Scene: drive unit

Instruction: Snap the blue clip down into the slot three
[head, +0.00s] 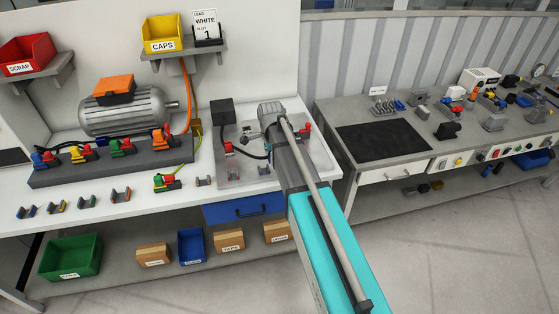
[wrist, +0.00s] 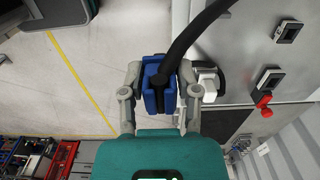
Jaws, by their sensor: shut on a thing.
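In the wrist view my gripper (wrist: 160,72) is shut on a blue clip (wrist: 149,98), with one finger on each side of it. A thick black cable (wrist: 196,32) runs into the middle of the clip and curves away to the upper right. In the head view the cable (head: 250,154) runs over the metal plate and disappears behind my arm, which hides the gripper and clip. Small grey holders (head: 204,180) stand in a row near the bench front, including one (head: 234,174) and another (head: 264,169); I cannot tell which is slot three.
A motor (head: 124,112) and a dark rack (head: 110,162) with coloured connectors fill the left bench. Several loose small clips (head: 57,206) lie along its front. A grey side bench (head: 435,138) stands right.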

